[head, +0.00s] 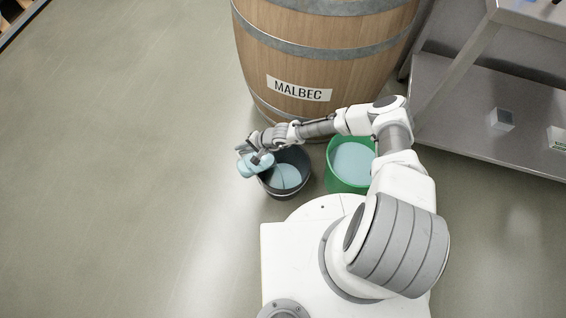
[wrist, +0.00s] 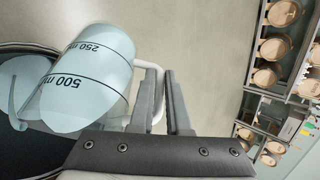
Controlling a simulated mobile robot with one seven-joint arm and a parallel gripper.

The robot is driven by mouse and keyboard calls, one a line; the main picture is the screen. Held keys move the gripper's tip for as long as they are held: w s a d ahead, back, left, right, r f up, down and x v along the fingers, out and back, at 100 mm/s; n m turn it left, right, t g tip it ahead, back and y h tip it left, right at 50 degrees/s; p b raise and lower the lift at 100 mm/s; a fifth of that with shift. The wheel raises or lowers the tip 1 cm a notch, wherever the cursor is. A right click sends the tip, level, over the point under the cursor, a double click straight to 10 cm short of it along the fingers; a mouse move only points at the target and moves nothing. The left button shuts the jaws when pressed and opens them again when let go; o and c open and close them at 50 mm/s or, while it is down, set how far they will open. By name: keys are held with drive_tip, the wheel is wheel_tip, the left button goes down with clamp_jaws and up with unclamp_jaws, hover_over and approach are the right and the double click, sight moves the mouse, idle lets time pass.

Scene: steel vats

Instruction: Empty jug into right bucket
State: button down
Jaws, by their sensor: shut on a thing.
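A jug (head: 247,166) with a pale blue tint is at the left side of the dark bucket (head: 268,189), over or just beside its rim. In the wrist view the jug (wrist: 95,65) is tilted, with 250 and 500 ml marks, and its white handle (wrist: 141,67) is at my fingers. My gripper (head: 260,156), also in the wrist view (wrist: 160,72), is shut on the handle. The dark bucket (wrist: 45,158) holds pale blue liquid (head: 287,176). The green bucket (head: 331,178), right of it, also holds pale blue liquid (head: 353,160). The jug's inside is hidden.
A wooden barrel (head: 325,65) labelled MALBEC stands just behind the buckets. A steel shelf (head: 465,110) is on the right with small boxes on it. The floor (head: 120,170) at the left is clear. Barrel racks (wrist: 285,50) show far off in the wrist view.

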drive_tip(key=shift+w+d+r+p, duration=0.1)
drive_tip(key=shift+w+p, duration=0.05)
drive_tip(key=shift+p, duration=0.45)
drive_tip(key=shift+b, duration=0.35)
drive_tip(key=shift+w+d+m+y+b, duration=0.1)
drive_tip(key=shift+d+m+y+b, duration=0.55)
drive_tip(key=shift+b, duration=2.35)
drive_tip(key=shift+w+d+y+b, duration=0.1)
drive_tip(key=shift+d+y+b, duration=0.75)
drive_tip(key=shift+b, duration=2.15)
drive_tip(key=shift+w+d+r+m+y, duration=0.15)
drive_tip(key=shift+d+r+y, duration=0.1)
drive_tip(key=shift+d+y, duration=0.35)
drive_tip(key=shift+w+d+r+m+y, duration=0.1)
drive_tip(key=shift+d+r+y, duration=0.25)
drive_tip(key=shift+d, duration=0.3)
